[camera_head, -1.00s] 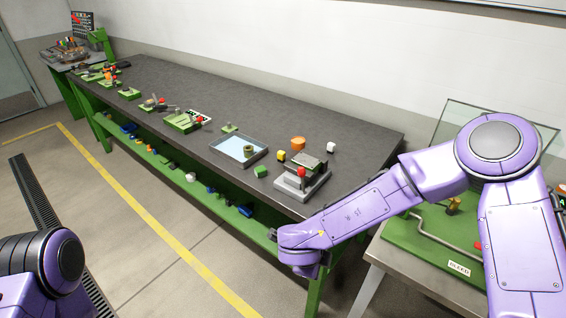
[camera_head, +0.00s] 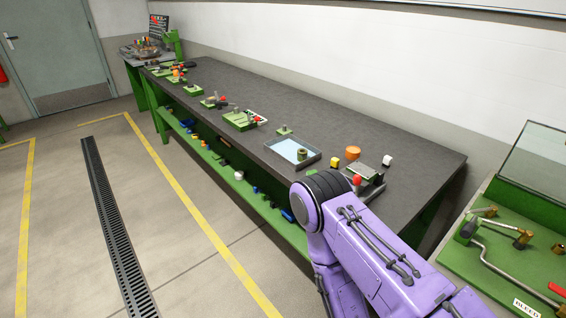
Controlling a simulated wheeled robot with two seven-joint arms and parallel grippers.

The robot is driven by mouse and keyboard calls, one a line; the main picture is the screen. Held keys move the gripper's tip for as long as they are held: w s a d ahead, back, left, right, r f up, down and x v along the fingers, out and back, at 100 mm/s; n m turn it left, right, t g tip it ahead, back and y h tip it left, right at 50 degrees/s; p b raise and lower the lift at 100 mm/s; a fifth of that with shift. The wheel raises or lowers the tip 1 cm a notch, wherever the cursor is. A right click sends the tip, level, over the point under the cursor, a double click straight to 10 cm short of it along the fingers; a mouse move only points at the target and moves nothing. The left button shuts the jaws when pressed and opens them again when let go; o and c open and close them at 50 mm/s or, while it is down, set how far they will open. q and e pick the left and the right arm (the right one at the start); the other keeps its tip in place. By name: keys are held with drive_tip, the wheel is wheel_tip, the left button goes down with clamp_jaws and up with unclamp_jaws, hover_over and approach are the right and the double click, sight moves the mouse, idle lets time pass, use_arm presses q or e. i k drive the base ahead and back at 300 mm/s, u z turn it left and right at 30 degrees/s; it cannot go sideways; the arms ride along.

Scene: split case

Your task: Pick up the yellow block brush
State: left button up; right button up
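A small yellow block (camera_head: 335,162) stands on the long dark workbench (camera_head: 300,105), just left of an orange round piece (camera_head: 353,153). It is too small to tell whether it is the yellow block brush. My purple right arm reaches in from the lower right and covers part of the bench's near edge. Its gripper does not show. My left arm and gripper are out of view.
A shallow tray (camera_head: 270,149), a white cube (camera_head: 387,160) and a red-knobbed fixture (camera_head: 371,186) sit near the yellow block. A green-topped table (camera_head: 477,266) stands at right. Floor at left is clear, with a grate (camera_head: 118,235).

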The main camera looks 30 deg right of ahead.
sight(335, 163)
drive_tip(key=u, duration=0.1)
drive_tip(key=k, duration=0.75)
drive_tip(key=z, duration=0.85)
drive_tip(key=i, duration=0.35)
drive_tip(key=u, duration=0.05)
